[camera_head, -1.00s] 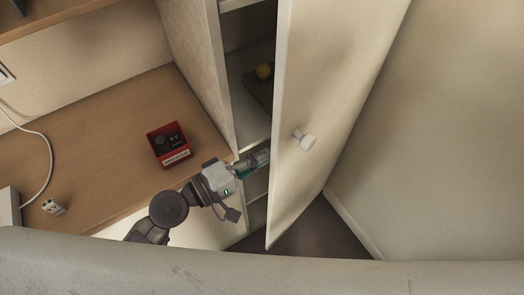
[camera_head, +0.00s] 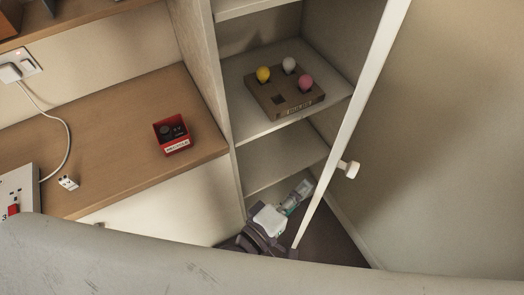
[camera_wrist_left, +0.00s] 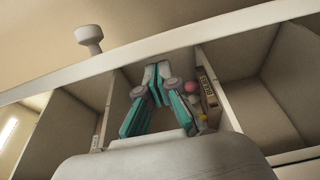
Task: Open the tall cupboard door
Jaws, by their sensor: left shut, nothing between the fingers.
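The tall cupboard door (camera_head: 352,120) stands wide open, seen nearly edge-on in the head view, with its white round knob (camera_head: 349,169) on the outer face. My left gripper (camera_head: 304,187) is shut and empty, low at the inner side of the door near its free edge. In the left wrist view the gripper's fingertips (camera_wrist_left: 157,68) are together close to the door edge (camera_wrist_left: 190,38), and the knob (camera_wrist_left: 89,36) shows beyond it. I cannot tell if the fingers touch the door. My right gripper is not in view.
A wall stands right of the door.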

